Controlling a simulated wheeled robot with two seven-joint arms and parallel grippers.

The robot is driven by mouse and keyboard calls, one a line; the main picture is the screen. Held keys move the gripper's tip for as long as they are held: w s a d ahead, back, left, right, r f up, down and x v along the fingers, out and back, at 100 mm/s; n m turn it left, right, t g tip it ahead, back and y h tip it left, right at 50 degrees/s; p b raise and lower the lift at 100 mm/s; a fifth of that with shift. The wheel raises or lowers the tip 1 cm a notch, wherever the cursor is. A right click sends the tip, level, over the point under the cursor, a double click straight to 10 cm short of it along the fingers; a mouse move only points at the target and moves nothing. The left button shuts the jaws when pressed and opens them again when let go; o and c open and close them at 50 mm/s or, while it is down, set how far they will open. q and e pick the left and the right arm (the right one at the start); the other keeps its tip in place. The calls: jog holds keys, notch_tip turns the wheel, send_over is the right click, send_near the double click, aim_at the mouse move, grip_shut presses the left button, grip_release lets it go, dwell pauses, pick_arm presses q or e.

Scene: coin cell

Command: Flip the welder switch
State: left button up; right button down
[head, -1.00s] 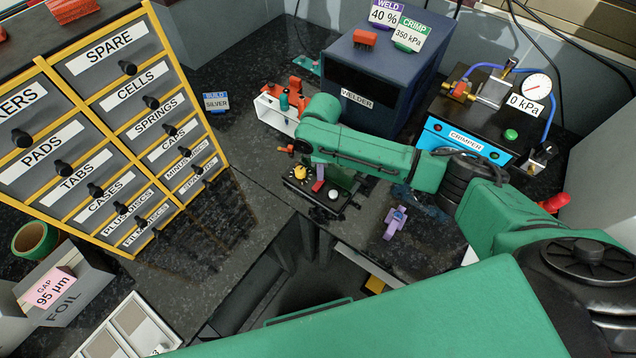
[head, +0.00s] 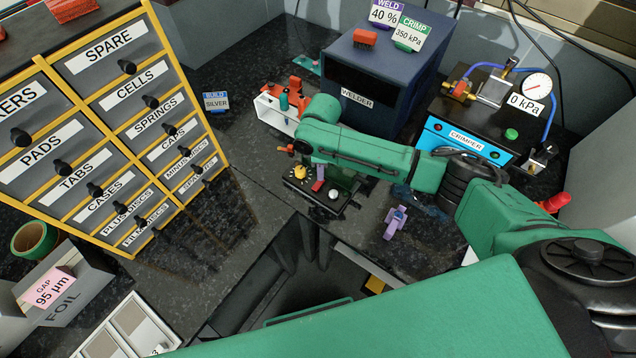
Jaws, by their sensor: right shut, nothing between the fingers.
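The dark blue welder (head: 372,75) stands at the back, with its WELDER label showing on the front. A small black control box (head: 318,200) sits in front of it, with a yellow knob (head: 300,171), a red lever-like part (head: 318,186) and a white round button (head: 333,194). I cannot tell from this view how the red part is set. My right arm reaches in from the right over the box. My right gripper (head: 301,147) is shut and empty just above and behind the box, partly hidden by the wrist. Contact with the box cannot be made out. My left gripper is not in view.
The crimper (head: 465,140), with gauge and blue hose, stands right of the welder. A white holder of tools (head: 273,113) is behind the control box. A purple clip-like part (head: 395,222) lies to its right. A labelled drawer cabinet (head: 115,120) fills the left.

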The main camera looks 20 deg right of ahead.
jog(key=shift+f+b, duration=0.45)
jog(key=shift+f, duration=0.35)
jog(key=shift+r, duration=0.1)
notch_tip(320, 180, up, 7)
jog(key=p, duration=0.8)
dwell(0.4)
